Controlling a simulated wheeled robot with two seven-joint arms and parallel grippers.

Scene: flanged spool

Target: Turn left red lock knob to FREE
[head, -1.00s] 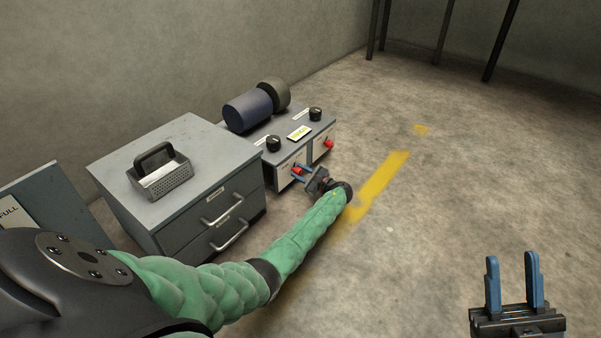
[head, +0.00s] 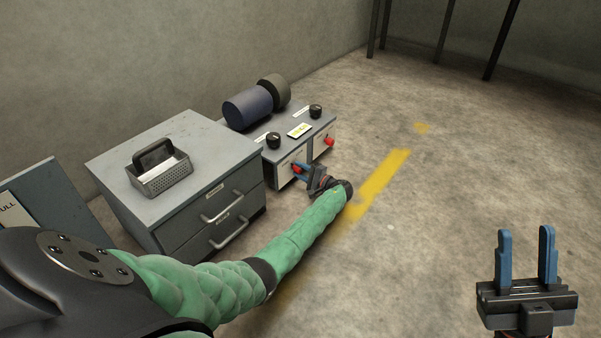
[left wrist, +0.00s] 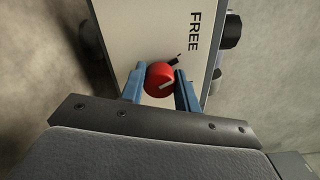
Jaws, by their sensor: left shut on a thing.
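The left red lock knob (head: 297,169) is on the front of the grey machine's left white panel. My left gripper (head: 300,170) is shut on this knob, with one blue finger on each side in the left wrist view (left wrist: 160,84). My right gripper (head: 526,240) is open and empty at the lower right of the head view.
A second red knob (head: 328,142) is on the right panel. Two black knobs and a small display (head: 299,131) are on the machine's top, with dark rollers (head: 247,108) behind. A grey drawer cabinet (head: 207,133) carrying a metal basket (head: 167,180) stands left. The floor at right is clear.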

